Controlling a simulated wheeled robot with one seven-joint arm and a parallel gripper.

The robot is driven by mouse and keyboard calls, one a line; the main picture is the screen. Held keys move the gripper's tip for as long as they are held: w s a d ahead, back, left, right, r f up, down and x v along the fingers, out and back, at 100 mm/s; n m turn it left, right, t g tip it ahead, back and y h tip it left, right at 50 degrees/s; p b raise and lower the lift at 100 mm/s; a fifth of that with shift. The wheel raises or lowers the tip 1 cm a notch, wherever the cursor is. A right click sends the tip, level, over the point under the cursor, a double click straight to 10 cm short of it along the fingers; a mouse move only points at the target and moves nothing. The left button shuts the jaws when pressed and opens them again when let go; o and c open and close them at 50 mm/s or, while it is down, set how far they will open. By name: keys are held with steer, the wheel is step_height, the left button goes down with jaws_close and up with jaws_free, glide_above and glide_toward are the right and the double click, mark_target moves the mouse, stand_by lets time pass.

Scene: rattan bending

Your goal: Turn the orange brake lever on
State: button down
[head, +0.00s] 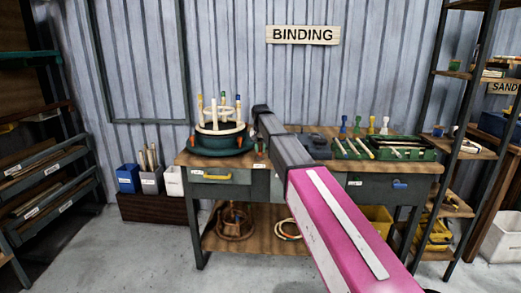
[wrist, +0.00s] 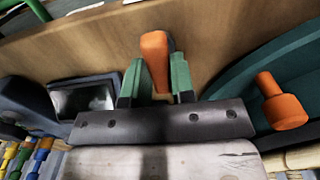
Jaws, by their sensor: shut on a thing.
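In the wrist view, the orange brake lever (wrist: 155,47) stands between the two green fingers of my gripper (wrist: 157,78). The gripper is shut on it, and its rounded orange end shows beyond the fingers. The lever's mount is hidden. In the head view, my arm reaches over the bench to the right side of the dark green round turntable (head: 215,147); the fingers and the lever are hidden there. In the wrist view, the turntable's rim (wrist: 225,88) is on the right, with a separate orange knob (wrist: 284,103) on it.
The wooden bench top (wrist: 230,25) lies close beyond the fingers. A dark device with a screen (wrist: 84,98) is close on the left. In the head view, a ring form with upright pegs (head: 220,126) sits on the turntable, and green trays (head: 405,153) are at the right.

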mark_target(261, 149)
steer(key=c, duration=1)
jaws_free()
steer(key=shift+o, duration=0.2)
steer(key=shift+r, duration=0.15)
step_height(261, 149, up, 11)
steer(key=shift+f, duration=0.2)
